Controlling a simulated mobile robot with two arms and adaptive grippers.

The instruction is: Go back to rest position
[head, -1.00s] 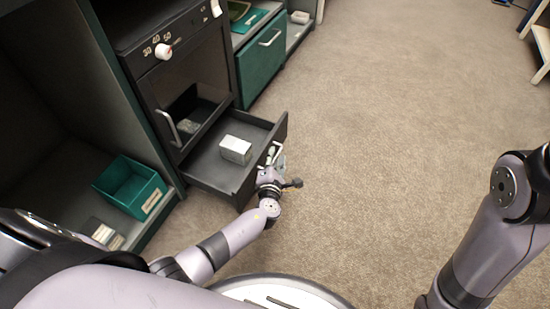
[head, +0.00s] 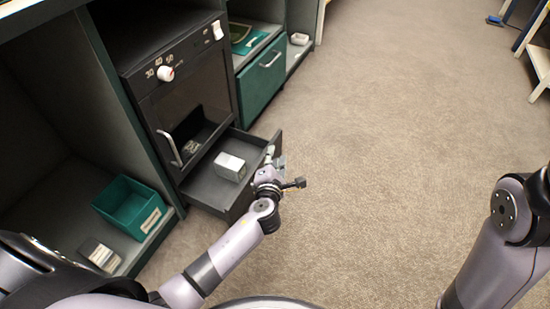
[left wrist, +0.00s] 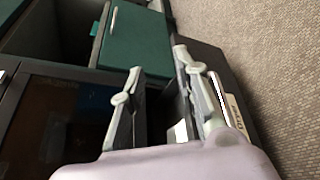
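A dark drawer (head: 205,193) stands open below the oven-like unit. A white box (head: 229,166) lies inside it. My left gripper (head: 272,161) is at the drawer's front panel, by its handle. In the left wrist view, its two fingers (left wrist: 158,78) are spread apart, with the handle (left wrist: 217,97) just right of the right finger. I cannot tell whether a finger touches the drawer. My right arm (head: 500,240) is at the right edge of the head view, and its gripper is out of view.
A green bin (head: 131,210) and a small box (head: 100,256) sit on the low shelf at left. The dark oven-like unit (head: 185,100) has a white knob. A green drawer (head: 262,85) stands beyond it.

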